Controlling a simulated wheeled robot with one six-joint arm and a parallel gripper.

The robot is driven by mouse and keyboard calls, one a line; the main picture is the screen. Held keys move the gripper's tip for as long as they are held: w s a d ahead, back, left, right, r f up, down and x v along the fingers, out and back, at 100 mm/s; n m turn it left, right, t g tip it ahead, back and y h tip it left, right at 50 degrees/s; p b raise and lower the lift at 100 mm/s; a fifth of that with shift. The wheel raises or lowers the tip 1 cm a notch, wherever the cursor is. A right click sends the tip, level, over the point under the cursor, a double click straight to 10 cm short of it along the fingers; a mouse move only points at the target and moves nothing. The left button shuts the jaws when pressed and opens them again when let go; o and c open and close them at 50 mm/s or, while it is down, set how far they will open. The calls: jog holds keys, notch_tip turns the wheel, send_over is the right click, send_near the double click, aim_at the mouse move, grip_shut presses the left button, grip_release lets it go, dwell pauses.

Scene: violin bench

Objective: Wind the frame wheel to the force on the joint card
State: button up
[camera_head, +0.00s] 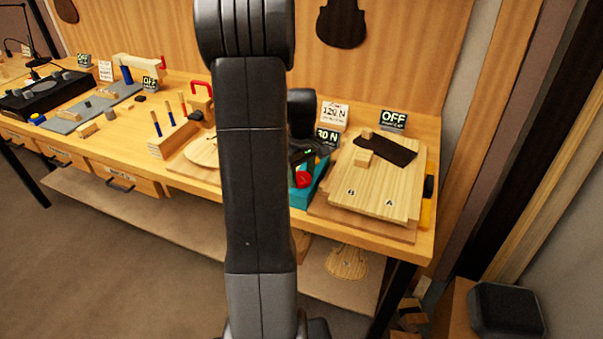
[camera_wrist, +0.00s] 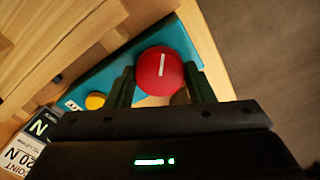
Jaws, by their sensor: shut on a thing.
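The red frame wheel (camera_wrist: 162,66) with a white mark on its face sits on the teal frame (camera_wrist: 194,31). In the head view the wheel (camera_head: 303,180) shows just right of my arm. My gripper (camera_wrist: 160,78) is shut on the wheel, with one dark finger on each side. The joint card (camera_head: 334,113) behind the frame reads 120 N. A dark display (camera_head: 327,137) below it appears to read 30 N. The white mark is tilted slightly from upright in the wrist view. My arm hides part of the frame in the head view.
A wooden plate (camera_head: 375,190) marked B and A, with a dark piece (camera_head: 388,149) on it, lies right of the frame. An OFF sign (camera_head: 394,120) stands behind. A yellow knob (camera_wrist: 96,100) is left of the wheel in the wrist view. Tools fill the bench at left.

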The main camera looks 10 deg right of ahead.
aim_at(301, 177)
jog(key=shift+m, duration=0.3)
jog(key=m, duration=0.4)
jog(key=shift+m, duration=2.6)
jog(key=shift+r, duration=0.1)
jog(key=o, duration=1)
notch_tip(301, 177, up, 14)
jog(key=shift+f+b, duration=0.1)
jog(key=shift+b, duration=0.2)
